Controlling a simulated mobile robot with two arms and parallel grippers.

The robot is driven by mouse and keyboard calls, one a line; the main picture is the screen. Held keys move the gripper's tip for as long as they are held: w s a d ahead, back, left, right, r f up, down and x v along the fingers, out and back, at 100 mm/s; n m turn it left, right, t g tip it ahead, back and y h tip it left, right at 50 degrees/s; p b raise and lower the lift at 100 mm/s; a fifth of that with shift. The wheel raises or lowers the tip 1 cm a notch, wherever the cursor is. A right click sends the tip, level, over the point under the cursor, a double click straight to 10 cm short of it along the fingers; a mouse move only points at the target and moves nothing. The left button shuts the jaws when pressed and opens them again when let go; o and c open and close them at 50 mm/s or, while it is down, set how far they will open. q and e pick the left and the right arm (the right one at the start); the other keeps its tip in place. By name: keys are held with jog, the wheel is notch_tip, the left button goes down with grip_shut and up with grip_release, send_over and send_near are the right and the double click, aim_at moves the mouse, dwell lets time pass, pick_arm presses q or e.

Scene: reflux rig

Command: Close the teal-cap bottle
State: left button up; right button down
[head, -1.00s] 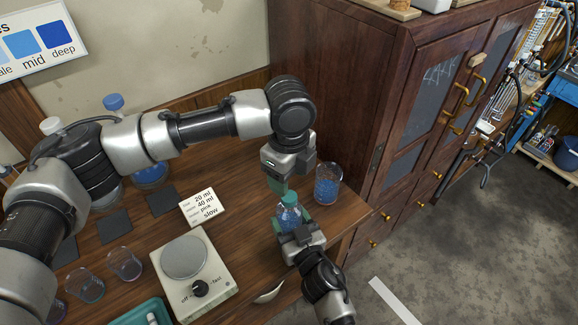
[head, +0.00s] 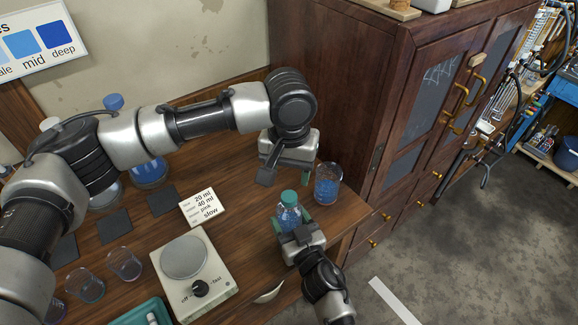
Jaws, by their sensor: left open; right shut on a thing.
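The teal-cap bottle (head: 289,217) stands at the right end of the bench with blue contents inside. Its teal cap (head: 289,197) sits on its top. My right gripper (head: 294,228) is shut on the bottle's body from the front. My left gripper (head: 284,175) is open and empty, above and behind the cap and apart from it. Whether the cap is fully tightened cannot be told.
A beaker of blue beads (head: 327,184) stands close to the right of the bottle, near the wooden cabinet (head: 345,90). Several glasses stand further left.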

aim_at(289, 196)
pick_arm(q)
jog(key=n, duration=0.5)
jog(key=shift+r+n, duration=0.15)
jog(key=shift+n, duration=0.25)
jog(key=n, duration=0.4)
jog(key=shift+r, duration=0.15)
jog(key=shift+f, duration=4.05)
